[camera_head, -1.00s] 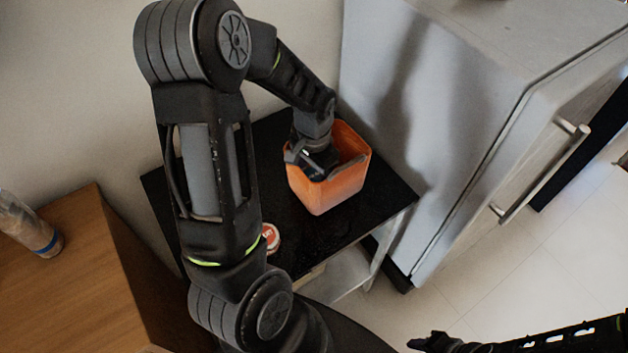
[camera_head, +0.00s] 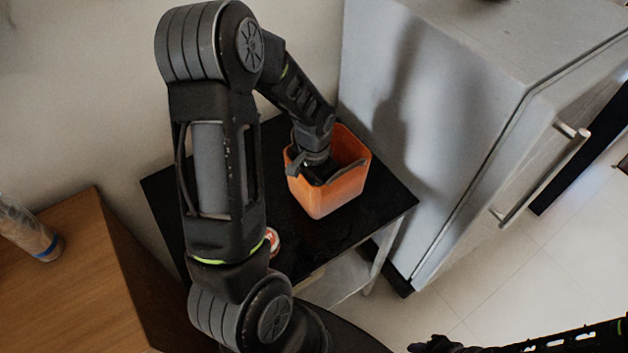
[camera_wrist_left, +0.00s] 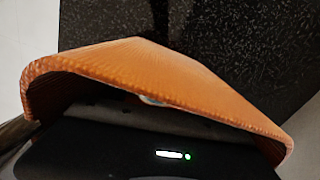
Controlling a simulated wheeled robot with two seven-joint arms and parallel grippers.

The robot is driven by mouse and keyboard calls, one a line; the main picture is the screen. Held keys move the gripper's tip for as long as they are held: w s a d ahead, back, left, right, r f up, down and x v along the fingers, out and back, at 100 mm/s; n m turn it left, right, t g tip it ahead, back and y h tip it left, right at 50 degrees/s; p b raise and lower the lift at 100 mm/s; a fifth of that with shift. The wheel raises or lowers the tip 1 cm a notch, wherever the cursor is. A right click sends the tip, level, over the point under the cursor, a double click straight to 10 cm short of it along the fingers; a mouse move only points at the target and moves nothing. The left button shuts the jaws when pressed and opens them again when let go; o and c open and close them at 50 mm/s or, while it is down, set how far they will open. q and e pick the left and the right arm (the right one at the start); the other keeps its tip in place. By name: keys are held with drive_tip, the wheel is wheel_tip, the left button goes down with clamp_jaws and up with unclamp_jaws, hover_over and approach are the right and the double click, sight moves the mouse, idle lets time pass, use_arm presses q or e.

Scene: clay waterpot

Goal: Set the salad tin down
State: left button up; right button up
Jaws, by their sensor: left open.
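An orange clay pot (camera_head: 340,193) stands upright on a small black table (camera_head: 300,250). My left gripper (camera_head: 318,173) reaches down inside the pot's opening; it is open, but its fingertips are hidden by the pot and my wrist. In the left wrist view the pot's ribbed rim (camera_wrist_left: 150,62) arches close in front of my gripper. A sliver of something pale (camera_wrist_left: 152,100) shows just under the rim; I cannot tell if it is the salad tin. A small round red-and-white tin (camera_head: 273,241) stands on the table, partly covered by my left arm. My right gripper (camera_head: 432,345) is at the bottom edge.
A grey fridge (camera_head: 440,120) with a bar handle stands close right of the table. A wooden cabinet (camera_head: 70,270) with a clear bottle (camera_head: 28,228) is at the left. Bare black tabletop lies in front of the pot.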

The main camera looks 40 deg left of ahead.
sight(314, 186)
use_arm(q)
wheel_tip(314, 186, up, 12)
drive_tip(key=shift+r+b, duration=0.15)
drive_tip(key=shift+b, duration=0.3)
idle(1.7)
